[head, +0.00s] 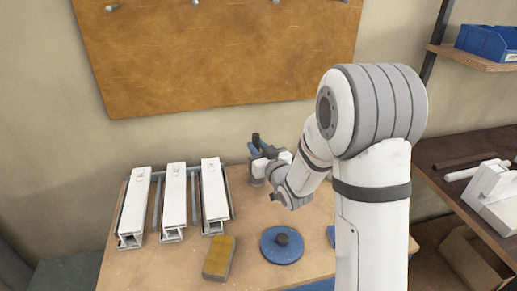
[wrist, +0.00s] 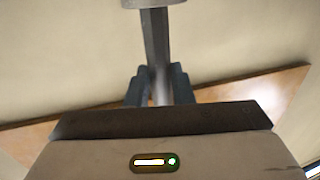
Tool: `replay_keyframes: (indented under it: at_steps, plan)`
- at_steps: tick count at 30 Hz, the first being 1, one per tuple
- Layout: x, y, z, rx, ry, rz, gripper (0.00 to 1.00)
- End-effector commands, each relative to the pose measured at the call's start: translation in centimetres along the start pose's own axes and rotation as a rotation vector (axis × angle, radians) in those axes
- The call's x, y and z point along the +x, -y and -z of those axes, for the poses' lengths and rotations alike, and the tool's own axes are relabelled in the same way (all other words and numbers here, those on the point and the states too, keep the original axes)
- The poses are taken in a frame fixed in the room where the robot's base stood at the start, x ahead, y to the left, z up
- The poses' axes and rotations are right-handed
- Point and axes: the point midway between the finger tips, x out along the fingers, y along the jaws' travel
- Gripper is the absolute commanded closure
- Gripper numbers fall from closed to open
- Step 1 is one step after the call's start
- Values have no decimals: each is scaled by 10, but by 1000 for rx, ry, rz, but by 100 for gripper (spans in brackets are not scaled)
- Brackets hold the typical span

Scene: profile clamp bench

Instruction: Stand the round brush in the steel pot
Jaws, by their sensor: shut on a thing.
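My gripper (head: 262,153) is above the back of the bench, right of the white profiles. Its blue-grey fingers (wrist: 158,85) are shut on a dark upright shaft, which I take to be the handle of the round brush (wrist: 155,38). In the wrist view a pale round end of it is cut off by the top edge. In the head view a dark tip of the brush (head: 256,139) stands up above the fingers. A small grey shape (head: 257,176) shows just below the gripper; whether it is the steel pot or the brush's lower end, I cannot tell.
Three white profiles (head: 174,200) lie in holders at the left of the bench. A yellow-topped block (head: 219,257) and a blue disc with a dark knob (head: 282,248) lie in front. Another blue thing is partly hidden by my arm.

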Motion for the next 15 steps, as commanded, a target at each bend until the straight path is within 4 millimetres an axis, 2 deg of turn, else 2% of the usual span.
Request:
replay_keyframes:
  at_steps: [13, 14, 15]
  plan:
    - [0, 2, -6, 0, -2, 2, 100]
    - [0, 2, -5, 0, -1, 3, 77]
    - [0, 2, -4, 0, -1, 3, 74]
